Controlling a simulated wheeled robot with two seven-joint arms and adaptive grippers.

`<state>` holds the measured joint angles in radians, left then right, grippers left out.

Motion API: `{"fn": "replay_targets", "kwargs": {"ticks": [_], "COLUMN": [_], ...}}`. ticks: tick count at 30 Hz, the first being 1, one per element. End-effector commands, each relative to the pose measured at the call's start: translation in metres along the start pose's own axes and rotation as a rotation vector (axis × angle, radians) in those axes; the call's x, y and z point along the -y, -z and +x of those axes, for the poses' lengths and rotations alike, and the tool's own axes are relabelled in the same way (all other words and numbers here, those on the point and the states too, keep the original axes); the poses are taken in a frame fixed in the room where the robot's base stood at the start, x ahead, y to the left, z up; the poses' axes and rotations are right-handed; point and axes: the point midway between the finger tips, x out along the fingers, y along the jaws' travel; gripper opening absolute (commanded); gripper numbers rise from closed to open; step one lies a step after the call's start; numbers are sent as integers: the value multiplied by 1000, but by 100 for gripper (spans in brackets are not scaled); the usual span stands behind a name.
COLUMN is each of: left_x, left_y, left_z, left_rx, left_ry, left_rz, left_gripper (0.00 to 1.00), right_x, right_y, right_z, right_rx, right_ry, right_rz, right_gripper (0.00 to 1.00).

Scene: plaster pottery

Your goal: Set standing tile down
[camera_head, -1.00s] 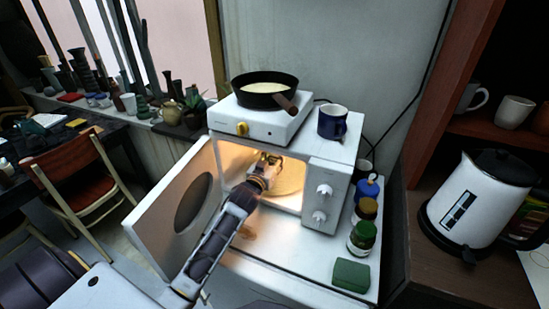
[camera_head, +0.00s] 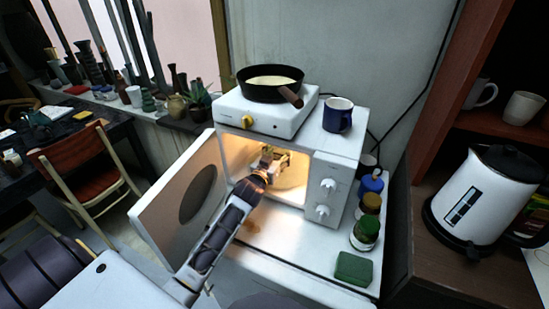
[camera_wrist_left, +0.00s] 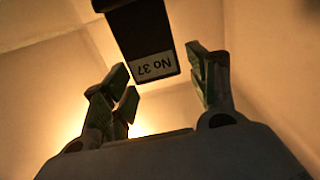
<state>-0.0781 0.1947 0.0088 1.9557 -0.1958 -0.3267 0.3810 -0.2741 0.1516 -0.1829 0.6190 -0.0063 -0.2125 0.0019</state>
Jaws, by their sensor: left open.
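A dark standing tile (camera_wrist_left: 150,42) with a white label reading "No 37", upside down in the left wrist view, has its labelled end between my left gripper's fingertips (camera_wrist_left: 165,80). The fingers are spread, with gaps to the tile on both sides, and I see no grip on it. In the head view my left gripper (camera_head: 271,158) is inside the lit microwave (camera_head: 337,190), near its back. I cannot make out the tile clearly there. What the tile stands on is hidden. My right gripper is not in view.
The microwave door (camera_head: 180,200) is swung open to the left of my arm. A hotplate (camera_head: 262,118) with a black pan (camera_head: 285,94) and a blue mug (camera_head: 338,115) stand on top. Jars (camera_head: 364,233) and a green block (camera_head: 353,268) are to the right.

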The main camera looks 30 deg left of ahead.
Motion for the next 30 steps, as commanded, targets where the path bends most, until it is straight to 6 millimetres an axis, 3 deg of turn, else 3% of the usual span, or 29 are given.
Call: {"fn": "replay_targets", "kwargs": {"ticks": [8, 19, 30], "left_x": [0, 0, 0], "left_y": [9, 9, 10], "left_z": [-4, -34, -65], "left_rx": [5, 3, 2], "left_ry": [0, 0, 0], "left_rz": [-1, 0, 0], "left_gripper": [59, 59, 59], "right_x": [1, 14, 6], "right_y": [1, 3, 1], "right_z": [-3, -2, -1], "right_rx": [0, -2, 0], "right_ry": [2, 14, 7], "right_rz": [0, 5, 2], "right_gripper": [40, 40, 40]}}
